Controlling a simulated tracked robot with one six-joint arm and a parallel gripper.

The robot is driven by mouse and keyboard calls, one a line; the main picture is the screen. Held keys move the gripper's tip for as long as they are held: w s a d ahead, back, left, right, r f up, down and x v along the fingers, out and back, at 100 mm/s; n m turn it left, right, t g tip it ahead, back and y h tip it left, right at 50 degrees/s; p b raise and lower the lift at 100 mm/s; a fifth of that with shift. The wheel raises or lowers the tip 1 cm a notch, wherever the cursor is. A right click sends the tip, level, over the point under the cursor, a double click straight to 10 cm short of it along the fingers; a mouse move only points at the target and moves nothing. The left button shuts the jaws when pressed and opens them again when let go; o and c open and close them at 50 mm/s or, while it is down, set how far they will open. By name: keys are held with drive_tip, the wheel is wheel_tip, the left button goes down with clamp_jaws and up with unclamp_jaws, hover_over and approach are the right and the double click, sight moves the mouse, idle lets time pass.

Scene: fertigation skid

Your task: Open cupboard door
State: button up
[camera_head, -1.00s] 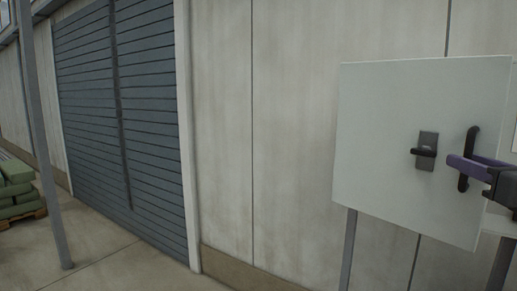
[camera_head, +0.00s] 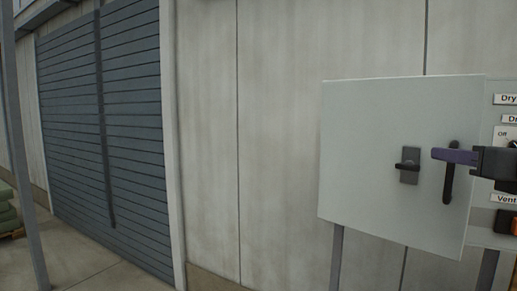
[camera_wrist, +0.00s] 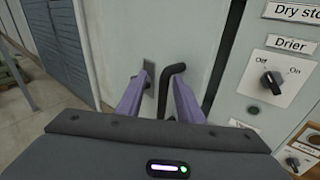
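The cupboard door (camera_head: 375,150) is a flat pale grey panel on the right in the head view. My gripper (camera_head: 440,154) has purple fingers and reaches the handle from the right. In the wrist view my gripper (camera_wrist: 160,80) has its fingers apart, with the handle (camera_wrist: 174,78) between them, nearer the right finger. Contact is unclear.
A control panel with labels and a Drier switch (camera_wrist: 272,82) is right of the door. Grey posts (camera_head: 336,265) stand below the cupboard. A pale wall and a dark slatted shutter (camera_head: 110,120) are behind.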

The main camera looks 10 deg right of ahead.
sight(457, 124)
drive_tip(key=shift+n+t, duration=0.4)
drive_tip(key=shift+t, duration=0.1)
drive_tip(key=r, duration=0.2)
drive_tip(key=a+r, duration=0.1)
drive_tip(key=r, duration=0.3)
drive_tip(key=shift+s+a+r, duration=0.1)
drive_tip(key=shift+s+a, duration=0.15)
drive_tip(key=shift+s, duration=0.05)
wheel_tip(457, 124, down, 5)
drive_tip(key=d+g, duration=0.1)
drive_tip(key=s+a, duration=0.3)
drive_tip(key=s, duration=0.4)
drive_tip(key=s+a+f, duration=0.1)
drive_tip(key=s+a, duration=0.2)
drive_tip(key=s, duration=0.4)
drive_tip(key=shift+m, duration=0.4)
drive_tip(key=shift+s+a, duration=0.1)
drive_tip(key=shift+c, duration=0.4)
